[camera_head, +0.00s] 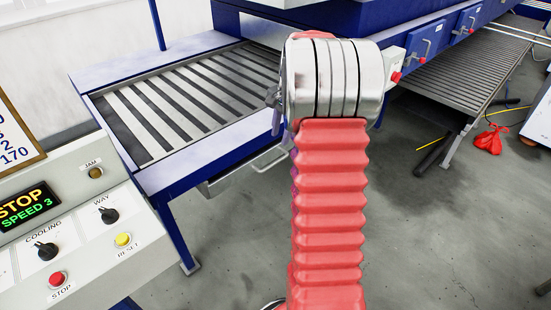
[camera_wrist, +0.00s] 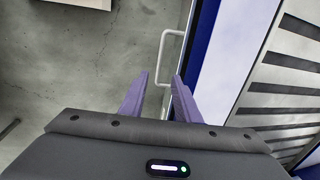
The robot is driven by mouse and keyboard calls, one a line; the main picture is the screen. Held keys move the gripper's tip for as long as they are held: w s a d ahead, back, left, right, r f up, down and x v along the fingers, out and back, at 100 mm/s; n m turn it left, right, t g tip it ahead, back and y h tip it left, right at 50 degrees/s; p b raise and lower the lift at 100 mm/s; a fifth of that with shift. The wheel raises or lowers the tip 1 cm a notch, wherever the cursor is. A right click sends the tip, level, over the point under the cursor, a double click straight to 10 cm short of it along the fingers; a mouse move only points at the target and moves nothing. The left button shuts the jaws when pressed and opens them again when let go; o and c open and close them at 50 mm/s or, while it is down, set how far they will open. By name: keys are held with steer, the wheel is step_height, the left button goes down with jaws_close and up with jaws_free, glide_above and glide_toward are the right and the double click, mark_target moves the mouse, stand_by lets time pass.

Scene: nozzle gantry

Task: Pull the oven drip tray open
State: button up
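The oven drip tray (camera_head: 228,178) is a grey pan under the blue frame of the slatted conveyor in the head view, seen at a slant and partly hidden by my arm. Its pale bar handle (camera_head: 271,161) sticks out from its front. In the wrist view the handle (camera_wrist: 161,62) is a white loop beside the blue frame. My gripper (camera_wrist: 160,76) is open, its two purple fingers apart. The handle's lower part shows between the fingers in the picture; I cannot tell its depth or any contact. In the head view my arm mostly hides the gripper.
The slatted conveyor (camera_head: 190,98) stands above the tray, with a blue leg (camera_head: 182,232). A control panel (camera_head: 80,235) with knobs and buttons is at the left. A red bag (camera_head: 491,139) and dark bar (camera_head: 433,158) lie on the right floor. Grey floor before the tray looks clear.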

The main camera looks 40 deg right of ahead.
mark_target(275, 162)
steer(key=f, duration=0.4)
steer(key=w+f, duration=0.1)
steer(key=f, duration=0.3)
steer(key=w+f, duration=0.1)
steer(key=f, duration=0.3)
steer(key=shift+w+f, duration=0.2)
steer(key=shift+f, duration=0.1)
jaws_close()
